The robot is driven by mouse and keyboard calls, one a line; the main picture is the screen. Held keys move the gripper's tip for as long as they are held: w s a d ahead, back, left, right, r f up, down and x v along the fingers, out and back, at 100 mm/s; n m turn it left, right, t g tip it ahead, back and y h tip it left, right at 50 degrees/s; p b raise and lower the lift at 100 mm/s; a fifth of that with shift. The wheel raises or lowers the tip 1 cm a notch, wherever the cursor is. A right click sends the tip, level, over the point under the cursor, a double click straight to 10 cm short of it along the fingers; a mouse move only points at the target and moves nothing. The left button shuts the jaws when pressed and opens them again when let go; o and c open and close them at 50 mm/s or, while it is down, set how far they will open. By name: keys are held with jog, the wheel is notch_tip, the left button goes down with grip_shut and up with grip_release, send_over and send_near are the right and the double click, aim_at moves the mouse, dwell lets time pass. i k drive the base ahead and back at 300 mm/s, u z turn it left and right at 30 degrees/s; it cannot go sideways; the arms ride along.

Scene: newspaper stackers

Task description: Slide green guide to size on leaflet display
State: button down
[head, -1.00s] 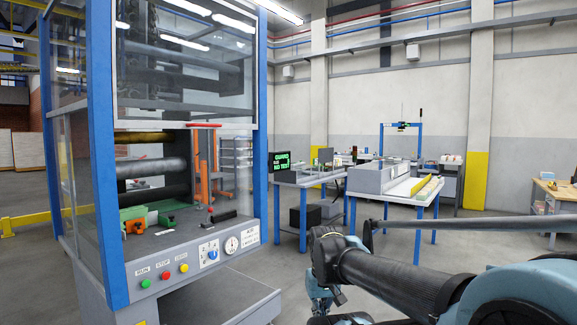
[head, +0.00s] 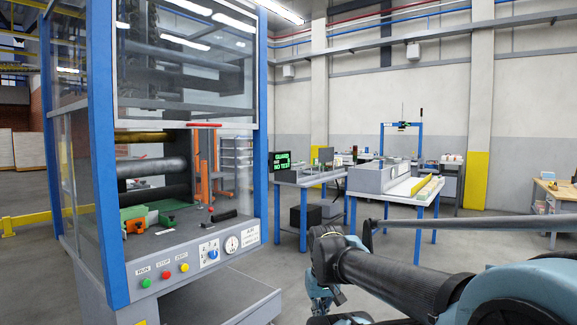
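Green parts lie on the bed inside the blue-framed machine at the left: a green block (head: 134,213) at the bed's left and a small flat green piece (head: 167,220) to its right. I cannot tell which, if either, is the guide. A small dark screen with green lettering (head: 282,160) stands on the middle table; whether it is the leaflet display is unclear. My arm crosses the lower right, well apart from the machine bed.
The machine's control panel (head: 190,262) has green, red and yellow buttons and dials. A blue-legged table (head: 300,178) and another with a long yellow bar (head: 422,185) stand behind. A wooden bench (head: 556,193) is at far right. Grey floor is open between them.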

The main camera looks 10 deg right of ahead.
aim_at(163, 220)
jog(key=k, duration=0.55)
jog(key=u, duration=0.55)
jog(key=i, duration=1.45)
jog(key=z, duration=0.2)
